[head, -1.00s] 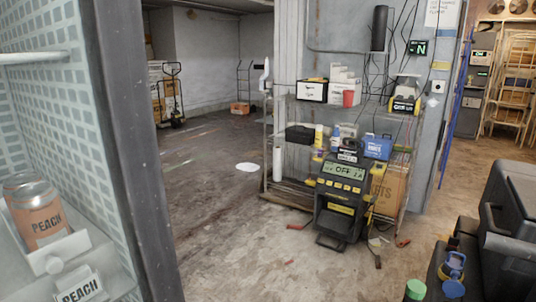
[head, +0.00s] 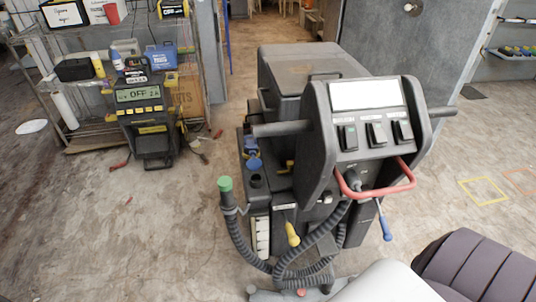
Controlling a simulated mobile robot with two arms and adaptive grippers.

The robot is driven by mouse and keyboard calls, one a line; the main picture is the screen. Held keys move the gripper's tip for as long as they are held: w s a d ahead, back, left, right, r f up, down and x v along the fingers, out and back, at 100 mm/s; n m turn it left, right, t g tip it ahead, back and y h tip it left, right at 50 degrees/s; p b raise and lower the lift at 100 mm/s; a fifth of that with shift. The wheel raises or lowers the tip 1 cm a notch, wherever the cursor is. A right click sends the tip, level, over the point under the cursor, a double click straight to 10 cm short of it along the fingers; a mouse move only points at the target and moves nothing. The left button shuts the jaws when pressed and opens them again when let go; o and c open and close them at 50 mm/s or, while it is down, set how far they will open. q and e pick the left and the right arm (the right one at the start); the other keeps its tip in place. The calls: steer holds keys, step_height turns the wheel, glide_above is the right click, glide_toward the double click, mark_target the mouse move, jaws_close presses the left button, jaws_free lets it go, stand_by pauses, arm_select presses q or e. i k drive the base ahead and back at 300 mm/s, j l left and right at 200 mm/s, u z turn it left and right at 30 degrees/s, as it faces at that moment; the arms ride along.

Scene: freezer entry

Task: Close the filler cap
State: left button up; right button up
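A dark grey floor-cleaning machine (head: 330,205) stands in the middle of the head view. On its left side is a small blue cap (head: 254,163), just behind a dark round opening (head: 256,181). The opening looks uncovered, and the cap seems to be swung back from it; the hinge is too small to make out. Another blue part (head: 250,144) sits right behind the cap. A green cap (head: 225,184) tops the upright end of a ribbed hose at the machine's left. Neither of my grippers is in view.
A red handle loop (head: 385,190) and ribbed hoses (head: 310,245) stick out at the machine's near side. A wire shelf (head: 85,45) and a yellow-black charger reading OFF (head: 148,120) stand at the left. The floor (head: 150,230) left of the machine is mostly clear.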

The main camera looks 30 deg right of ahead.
mark_target(253, 163)
steer(key=z, duration=0.95)
